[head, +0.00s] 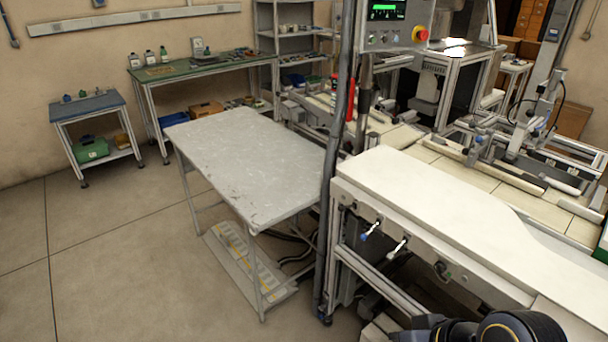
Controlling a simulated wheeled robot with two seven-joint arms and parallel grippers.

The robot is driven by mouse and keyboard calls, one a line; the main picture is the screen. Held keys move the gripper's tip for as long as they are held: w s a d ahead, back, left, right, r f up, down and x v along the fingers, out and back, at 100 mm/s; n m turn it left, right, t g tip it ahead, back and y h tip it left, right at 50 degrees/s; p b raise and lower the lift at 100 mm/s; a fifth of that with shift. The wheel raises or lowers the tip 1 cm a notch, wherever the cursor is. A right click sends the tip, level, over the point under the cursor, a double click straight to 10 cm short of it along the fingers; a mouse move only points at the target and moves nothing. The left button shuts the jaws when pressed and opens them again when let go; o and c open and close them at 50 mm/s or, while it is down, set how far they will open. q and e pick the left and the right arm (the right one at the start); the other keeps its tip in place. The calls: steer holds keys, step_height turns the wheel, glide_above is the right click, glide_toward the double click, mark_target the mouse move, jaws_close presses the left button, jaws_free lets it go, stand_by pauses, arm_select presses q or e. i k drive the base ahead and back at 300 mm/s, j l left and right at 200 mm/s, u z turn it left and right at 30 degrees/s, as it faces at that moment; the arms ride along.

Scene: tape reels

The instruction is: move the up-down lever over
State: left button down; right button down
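Two small levers stick out of the front panel of the white-topped machine (425,190). One lever has a blue tip (365,236), and the other lever has a pale tip (394,254) and sits to its right. Both tips point down and to the left. I cannot tell which of them is the up-down lever. A dark part of one of my arms shows at the bottom right edge, below the panel and apart from the levers. No fingertips of either gripper are in view.
A grey worktable (250,165) stands left of the machine. A vertical post with a dark cable stands between them. A control box (395,20) with a red button hangs above. A rail (380,282) runs below the levers. The floor (120,265) at left is clear.

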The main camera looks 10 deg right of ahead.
mark_target(341, 208)
steer(key=i+l, duration=0.15)
steer(key=i, duration=0.25)
steer(key=i+l+u, duration=0.1)
steer(key=i, duration=0.3)
steer(key=i+l, duration=0.3)
steer(key=i, duration=0.15)
